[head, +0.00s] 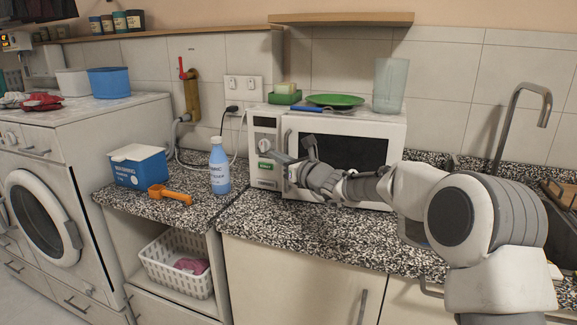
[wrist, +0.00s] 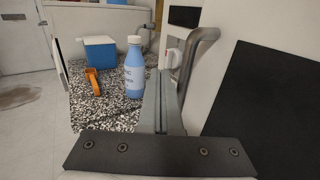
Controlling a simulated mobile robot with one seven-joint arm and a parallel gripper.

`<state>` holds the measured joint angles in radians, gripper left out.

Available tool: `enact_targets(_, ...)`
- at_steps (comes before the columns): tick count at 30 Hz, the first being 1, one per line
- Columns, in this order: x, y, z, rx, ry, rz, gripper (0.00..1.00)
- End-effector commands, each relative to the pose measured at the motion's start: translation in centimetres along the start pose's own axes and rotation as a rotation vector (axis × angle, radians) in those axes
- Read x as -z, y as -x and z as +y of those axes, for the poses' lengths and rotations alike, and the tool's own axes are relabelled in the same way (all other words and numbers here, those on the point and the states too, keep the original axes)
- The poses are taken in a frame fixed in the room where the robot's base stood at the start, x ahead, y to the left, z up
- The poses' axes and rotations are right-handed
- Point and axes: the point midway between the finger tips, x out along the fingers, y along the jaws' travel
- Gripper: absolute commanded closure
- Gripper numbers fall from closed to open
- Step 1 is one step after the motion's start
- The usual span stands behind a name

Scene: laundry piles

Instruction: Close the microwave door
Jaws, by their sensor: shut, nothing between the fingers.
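The white microwave (head: 398,138) stands on the speckled counter against the tiled wall. Its door (head: 340,128) has a dark window and a grey handle on its left edge. The door looks flush or nearly flush with the front; I cannot tell if it is fully latched. My gripper (head: 279,159) is in front of the door's left side, pointing left, shut and empty. In the wrist view, the shut fingers (wrist: 163,75) are beside the curved handle (wrist: 190,72), with the door window (wrist: 275,105) to the right. I cannot tell whether they touch the handle.
A blue bottle (head: 219,167), an orange scoop (head: 170,195) and a blue-and-white box (head: 138,167) stand on the counter to the left. A green plate (head: 335,99) and a glass (head: 389,84) sit on the microwave. A tall faucet (head: 515,115) is at right.

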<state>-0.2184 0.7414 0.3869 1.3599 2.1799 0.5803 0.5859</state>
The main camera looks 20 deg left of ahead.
Motion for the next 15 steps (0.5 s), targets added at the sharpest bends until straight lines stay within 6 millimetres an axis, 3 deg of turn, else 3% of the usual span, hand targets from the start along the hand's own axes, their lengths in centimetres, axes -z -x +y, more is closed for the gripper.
enact_targets(6,0.1,-1.2,0.0,0.038,-0.001,0.0,1.0)
enact_targets(15,0.0,-1.4,0.0,0.046,0.0,0.0,1.0)
